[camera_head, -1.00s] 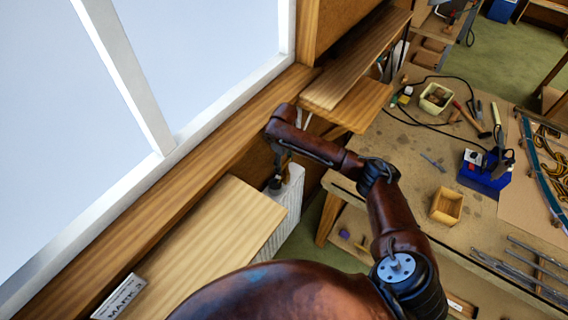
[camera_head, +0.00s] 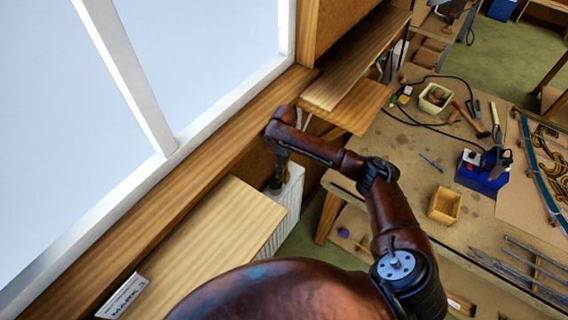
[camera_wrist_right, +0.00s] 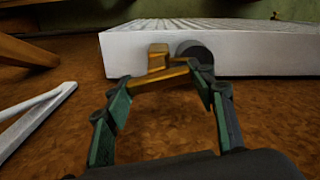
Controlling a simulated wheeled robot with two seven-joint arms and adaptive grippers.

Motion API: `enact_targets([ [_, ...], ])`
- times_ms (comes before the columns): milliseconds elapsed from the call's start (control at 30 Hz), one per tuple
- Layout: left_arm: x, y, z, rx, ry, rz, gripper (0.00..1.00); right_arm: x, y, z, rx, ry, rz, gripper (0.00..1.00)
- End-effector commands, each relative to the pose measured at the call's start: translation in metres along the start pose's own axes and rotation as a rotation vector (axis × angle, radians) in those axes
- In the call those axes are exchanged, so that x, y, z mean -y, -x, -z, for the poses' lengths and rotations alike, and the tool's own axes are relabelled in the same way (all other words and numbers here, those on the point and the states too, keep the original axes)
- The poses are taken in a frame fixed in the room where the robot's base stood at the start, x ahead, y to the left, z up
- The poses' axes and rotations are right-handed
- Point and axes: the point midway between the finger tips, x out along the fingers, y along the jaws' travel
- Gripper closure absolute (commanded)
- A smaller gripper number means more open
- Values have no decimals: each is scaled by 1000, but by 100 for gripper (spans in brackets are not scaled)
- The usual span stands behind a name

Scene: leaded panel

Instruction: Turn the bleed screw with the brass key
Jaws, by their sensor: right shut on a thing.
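The brass key (camera_wrist_right: 165,76) shows in the right wrist view between my right fingertips, with its upright end in front of the white radiator's (camera_wrist_right: 240,52) end face. A dark round fitting (camera_wrist_right: 196,54) on that face is just right of the key. I cannot make out the bleed screw, nor whether the key is seated on it. My right gripper (camera_wrist_right: 160,84) is shut on the key. In the head view, my right gripper (camera_head: 277,182) points down at the radiator's (camera_head: 288,208) far end, and the key is too small to tell there. My left gripper is not in view.
A wooden shelf (camera_head: 220,235) covers part of the radiator, below the window sill (camera_head: 200,150). Another wooden shelf (camera_head: 350,105) is close beyond my right wrist. A cluttered workbench (camera_head: 400,150) stands to the right. A white bar (camera_wrist_right: 35,115) lies left in the wrist view.

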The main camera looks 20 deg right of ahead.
Motion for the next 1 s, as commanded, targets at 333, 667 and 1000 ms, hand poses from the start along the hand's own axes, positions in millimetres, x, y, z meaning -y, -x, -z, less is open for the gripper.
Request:
enact_targets([
  [333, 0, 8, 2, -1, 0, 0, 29, 2, -1, 0, 0, 136, 3, 74],
  [667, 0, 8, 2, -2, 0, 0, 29, 2, -2, 0, 0, 146, 3, 74],
  [1000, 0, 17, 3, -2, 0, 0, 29, 4, -1, 0, -1, 304, 4, 74],
])
